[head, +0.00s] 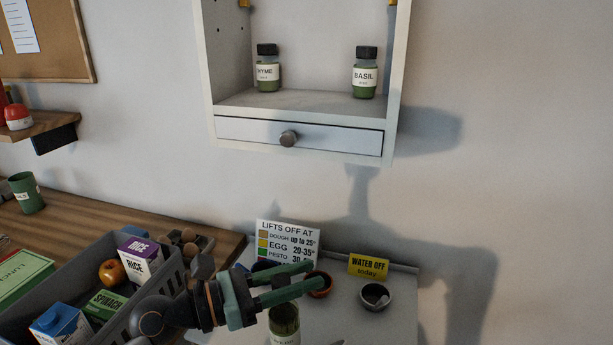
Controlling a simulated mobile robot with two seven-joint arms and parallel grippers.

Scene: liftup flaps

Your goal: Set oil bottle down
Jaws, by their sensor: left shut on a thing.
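My left gripper (312,274) reaches in from the lower left, its two green fingers pointing right above the pale worktop (345,320). A bottle with olive-green contents and a pale label, which I take as the oil bottle (285,320), is directly at the lower finger. My right gripper is out of view.
A grey crate (176,271) with cartons and fruit stands left. A dark bowl (375,297), a reddish bowl (320,285), a lift sign (288,243) and a yellow sign (368,267) are at the back. The wall cabinet (300,103) above holds thyme (267,70) and basil (365,75) jars.

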